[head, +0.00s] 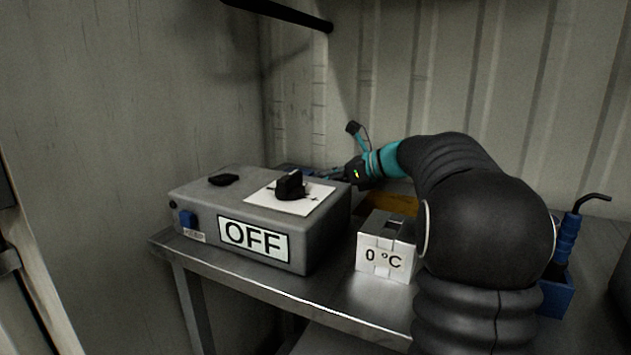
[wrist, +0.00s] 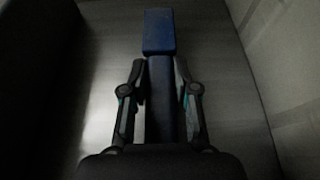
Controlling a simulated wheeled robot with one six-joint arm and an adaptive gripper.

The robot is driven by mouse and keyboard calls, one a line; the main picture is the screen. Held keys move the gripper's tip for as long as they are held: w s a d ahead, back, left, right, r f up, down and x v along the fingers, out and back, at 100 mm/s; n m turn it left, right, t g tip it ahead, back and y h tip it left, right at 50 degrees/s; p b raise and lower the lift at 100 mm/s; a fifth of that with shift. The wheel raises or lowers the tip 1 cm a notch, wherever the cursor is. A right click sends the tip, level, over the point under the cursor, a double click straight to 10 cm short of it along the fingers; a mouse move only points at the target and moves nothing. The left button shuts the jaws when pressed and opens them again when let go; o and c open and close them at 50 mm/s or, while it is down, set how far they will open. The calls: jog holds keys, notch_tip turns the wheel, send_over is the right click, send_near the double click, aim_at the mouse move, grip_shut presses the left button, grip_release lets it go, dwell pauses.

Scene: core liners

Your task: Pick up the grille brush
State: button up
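The grille brush, as far as I can tell, is the blue object in the wrist view, with a brighter blue block (wrist: 158,32) at its far end and a darker blue handle (wrist: 161,95) running toward me. My gripper (wrist: 160,78) has one finger on each side of the handle. Narrow gaps seem to show between fingers and handle, so it looks open around it; contact is hard to judge in the dim light. In the head view my gripper (head: 332,174) reaches behind the grey OFF box, which hides most of the blue object (head: 293,167).
The grey OFF box (head: 210,215) with a black knob (head: 290,185) stands on the metal table (head: 340,300). A 0 °C box (head: 385,262) stands right of it. A blue-handled tool (head: 568,240) stands in a blue holder (head: 556,298) at right. Container walls close in behind.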

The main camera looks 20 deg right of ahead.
grip_shut()
notch_tip(320, 180, up, 10)
jog(key=shift+p, duration=0.9)
